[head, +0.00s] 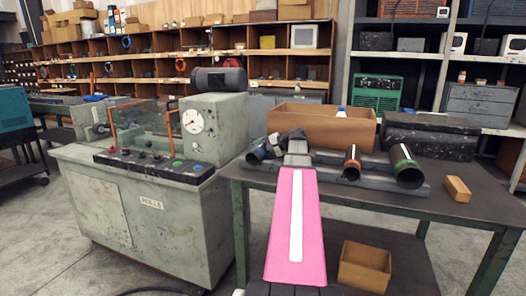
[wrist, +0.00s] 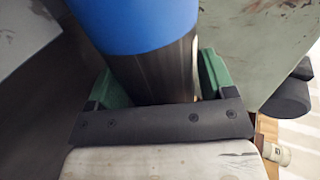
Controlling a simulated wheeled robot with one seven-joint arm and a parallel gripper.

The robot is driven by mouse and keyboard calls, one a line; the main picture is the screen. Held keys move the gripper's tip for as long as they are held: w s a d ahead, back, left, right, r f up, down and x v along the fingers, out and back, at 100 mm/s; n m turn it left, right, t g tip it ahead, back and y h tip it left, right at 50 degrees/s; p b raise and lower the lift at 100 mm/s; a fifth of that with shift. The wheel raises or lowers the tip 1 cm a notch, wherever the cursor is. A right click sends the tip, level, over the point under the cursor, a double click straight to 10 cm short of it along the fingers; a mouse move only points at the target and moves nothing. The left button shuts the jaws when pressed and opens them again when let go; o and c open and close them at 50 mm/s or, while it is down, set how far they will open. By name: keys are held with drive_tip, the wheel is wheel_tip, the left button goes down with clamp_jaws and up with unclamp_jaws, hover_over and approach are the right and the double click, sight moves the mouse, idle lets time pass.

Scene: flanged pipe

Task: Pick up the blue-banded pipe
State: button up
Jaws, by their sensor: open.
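The blue-banded pipe (wrist: 140,25) fills the top middle of the wrist view, with a wide blue band and a dark metal body. My gripper (wrist: 165,78) has its green-padded fingers on either side of the dark body below the band. The jaws are open around it; contact with the pads is hard to tell. In the head view my gripper (head: 272,146) is at the left end of the grey rack (head: 335,176) on the bench, and hides most of what lies there. The pipe's far end is out of the wrist view.
An orange-banded pipe (head: 352,160) and a green-banded pipe (head: 405,166) lie on the rack to the right. A wooden box (head: 325,127) and a black case (head: 430,140) stand behind. A wooden block (head: 457,189) lies at right. A green-grey machine (head: 150,205) stands left.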

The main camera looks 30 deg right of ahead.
drive_tip(key=c, duration=1.2)
drive_tip(key=shift+r, duration=0.1)
